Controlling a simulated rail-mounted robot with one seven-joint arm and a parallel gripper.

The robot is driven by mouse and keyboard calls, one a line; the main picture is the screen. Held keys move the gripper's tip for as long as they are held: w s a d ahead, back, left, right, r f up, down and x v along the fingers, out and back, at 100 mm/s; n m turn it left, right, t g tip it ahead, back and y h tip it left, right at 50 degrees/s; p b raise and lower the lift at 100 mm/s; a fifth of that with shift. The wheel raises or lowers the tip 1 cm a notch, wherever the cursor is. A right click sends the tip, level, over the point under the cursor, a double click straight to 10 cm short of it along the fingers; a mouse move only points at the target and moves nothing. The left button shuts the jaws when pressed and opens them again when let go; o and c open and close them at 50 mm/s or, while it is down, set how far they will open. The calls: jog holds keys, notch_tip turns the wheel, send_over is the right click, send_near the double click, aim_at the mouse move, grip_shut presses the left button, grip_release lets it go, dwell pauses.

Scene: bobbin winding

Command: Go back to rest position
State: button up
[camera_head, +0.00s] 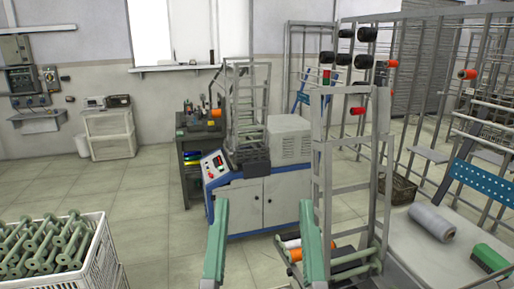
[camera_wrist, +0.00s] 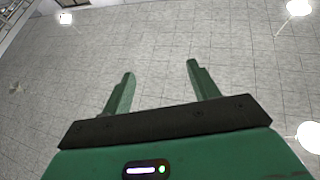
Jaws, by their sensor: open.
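My gripper (camera_head: 264,206) is at the bottom middle of the head view. Its two green fingers point up and stand wide apart, with nothing between them. In the wrist view the same fingers (camera_wrist: 160,69) are spread and empty against a grey tiled surface with bright round lights. No object touches the fingers in the wrist view. In the head view the winding machine (camera_head: 250,203), with its blue-edged grey cabinet and control panel, stands beyond the gripper.
A white crate (camera_head: 103,262) of green bobbins stands at lower left. A metal rack frame (camera_head: 325,185) rises just right of the gripper. Open floor (camera_head: 150,215) lies left of the machine.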

jog(key=s+r+t+p, duration=0.1)
jog(key=s+r+p, duration=0.2)
jog(key=r+p, duration=3)
notch_tip(320, 180, up, 2)
jog(key=shift+a+y, duration=0.4)
jog(key=shift+a, duration=0.05)
jog(key=shift+f, duration=0.1)
